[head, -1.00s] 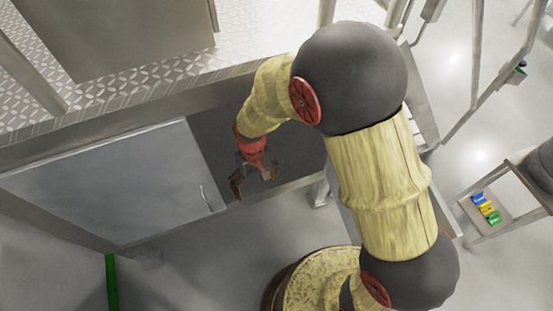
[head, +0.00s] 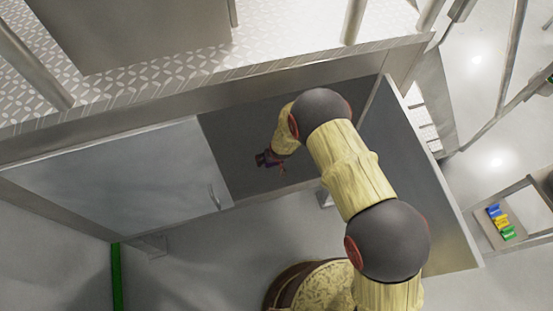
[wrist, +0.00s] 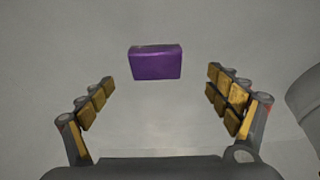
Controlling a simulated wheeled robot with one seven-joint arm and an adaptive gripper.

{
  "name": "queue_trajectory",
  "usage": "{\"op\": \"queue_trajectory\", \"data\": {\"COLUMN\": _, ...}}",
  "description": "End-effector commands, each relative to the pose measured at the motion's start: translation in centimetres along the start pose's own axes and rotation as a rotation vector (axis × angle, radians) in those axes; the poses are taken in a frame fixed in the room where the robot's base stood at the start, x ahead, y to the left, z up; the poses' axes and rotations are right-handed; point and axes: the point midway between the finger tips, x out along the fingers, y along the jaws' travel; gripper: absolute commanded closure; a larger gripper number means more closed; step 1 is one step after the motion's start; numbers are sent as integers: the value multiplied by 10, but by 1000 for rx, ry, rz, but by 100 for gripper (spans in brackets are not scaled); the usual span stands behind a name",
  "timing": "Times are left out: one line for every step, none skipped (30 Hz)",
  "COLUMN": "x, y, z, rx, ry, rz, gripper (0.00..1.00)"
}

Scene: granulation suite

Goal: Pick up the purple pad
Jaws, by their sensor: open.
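The purple pad (wrist: 155,64) shows in the wrist view as a small block with a greyish top edge, on a plain grey surface. It lies ahead of my gripper (wrist: 160,105), between the lines of the two fingers and a little above their tips in the picture. My gripper is open and empty, and the pad is apart from both fingers. In the head view my gripper (head: 268,160) is inside the dark opening of the metal cabinet (head: 215,125). I cannot make out the pad in the head view.
A closed grey door panel (head: 120,185) with a handle covers the cabinet's left part. An open door panel (head: 415,190) stands right of my arm. A patterned metal platform (head: 180,85) is above. A small rack (head: 495,225) holds blue, yellow and green items at far right.

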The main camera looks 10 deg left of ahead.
Motion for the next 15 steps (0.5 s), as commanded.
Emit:
{"op": "queue_trajectory", "data": {"x": 8, "y": 0, "z": 3, "rx": -1, "ry": -4, "rz": 0, "gripper": 11}}
{"op": "queue_trajectory", "data": {"x": 12, "y": 0, "z": 3, "rx": 0, "ry": -4, "rz": 0, "gripper": 11}}
{"op": "queue_trajectory", "data": {"x": 16, "y": 0, "z": 2, "rx": 0, "ry": -3, "rz": 0, "gripper": 11}}
{"op": "queue_trajectory", "data": {"x": 19, "y": 1, "z": 2, "rx": 0, "ry": -4, "rz": 0, "gripper": 11}}
{"op": "queue_trajectory", "data": {"x": 21, "y": 1, "z": 2, "rx": 0, "ry": -4, "rz": -1, "gripper": 11}}
{"op": "queue_trajectory", "data": {"x": 23, "y": 1, "z": 2, "rx": 0, "ry": -4, "rz": -1, "gripper": 11}}
{"op": "queue_trajectory", "data": {"x": 25, "y": 1, "z": 2, "rx": 0, "ry": -4, "rz": -1, "gripper": 11}}
{"op": "queue_trajectory", "data": {"x": 26, "y": 2, "z": 2, "rx": 1, "ry": -4, "rz": -1, "gripper": 11}}
{"op": "queue_trajectory", "data": {"x": 29, "y": 3, "z": 2, "rx": 1, "ry": -4, "rz": -1, "gripper": 11}}
{"op": "queue_trajectory", "data": {"x": 33, "y": 3, "z": 1, "rx": 1, "ry": -3, "rz": -1, "gripper": 11}}
{"op": "queue_trajectory", "data": {"x": 37, "y": 4, "z": 1, "rx": 1, "ry": -3, "rz": -1, "gripper": 11}}
{"op": "queue_trajectory", "data": {"x": 42, "y": 6, "z": 2, "rx": 1, "ry": -4, "rz": -1, "gripper": 11}}
{"op": "queue_trajectory", "data": {"x": 47, "y": 7, "z": 2, "rx": 1, "ry": -5, "rz": 0, "gripper": 11}}
{"op": "queue_trajectory", "data": {"x": 52, "y": 8, "z": 2, "rx": 0, "ry": -5, "rz": 0, "gripper": 11}}
{"op": "queue_trajectory", "data": {"x": 58, "y": 9, "z": 2, "rx": 0, "ry": -4, "rz": -1, "gripper": 11}}
